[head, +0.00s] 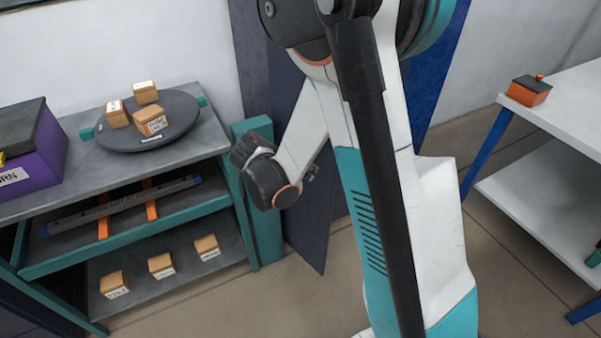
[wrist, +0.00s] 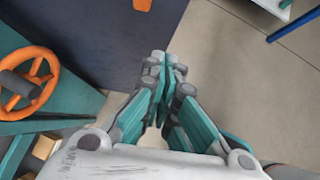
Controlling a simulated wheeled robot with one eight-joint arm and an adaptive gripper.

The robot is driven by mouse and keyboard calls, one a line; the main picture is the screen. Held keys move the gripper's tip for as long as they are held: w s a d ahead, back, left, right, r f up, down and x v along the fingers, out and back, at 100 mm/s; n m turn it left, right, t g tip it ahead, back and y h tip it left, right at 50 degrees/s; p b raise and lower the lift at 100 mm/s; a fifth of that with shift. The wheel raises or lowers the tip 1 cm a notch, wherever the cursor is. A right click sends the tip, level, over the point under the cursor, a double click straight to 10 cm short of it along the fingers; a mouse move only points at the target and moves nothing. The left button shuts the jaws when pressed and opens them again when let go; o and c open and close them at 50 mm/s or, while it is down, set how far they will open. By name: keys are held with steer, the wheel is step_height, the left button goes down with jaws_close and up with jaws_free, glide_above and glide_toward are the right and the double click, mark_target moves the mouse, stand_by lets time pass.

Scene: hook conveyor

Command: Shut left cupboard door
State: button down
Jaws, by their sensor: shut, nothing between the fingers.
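A dark navy door panel (head: 307,235) stands behind my arm in the head view, its lower corner reaching down over the floor. A dark navy panel, likely the same door (wrist: 95,45), fills the upper left of the wrist view. A small orange part (wrist: 142,4) shows at the top of that panel. A brighter blue panel (head: 440,70) shows to the right behind my arm; my arm hides much of the cupboard between. My gripper (wrist: 165,75) is shut and empty, its tips over or near the panel's right edge; contact cannot be told. The head view does not show its fingertips clearly.
A teal-framed shelf unit (head: 215,140) stands left, with a round tray (head: 175,135) of boxes and a purple box (head: 35,160). An orange handwheel (wrist: 28,82) is left of my gripper. A white table (head: 570,105) stands right. Floor (wrist: 220,60) is clear right of the panel.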

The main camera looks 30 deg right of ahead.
mark_target(331, 169)
steer(key=shift+w+d+f+b, duration=0.3)
steer(key=shift+d+f+b, duration=0.05)
steer(key=shift+d, duration=0.6)
steer(key=shift+w+d+f+b, duration=0.3)
steer(key=shift+d+b, duration=0.05)
steer(key=shift+d, duration=0.65)
steer(key=shift+w+d+f+b, duration=0.3)
steer(key=shift+d+f+b, duration=0.05)
steer(key=shift+d, duration=0.6)
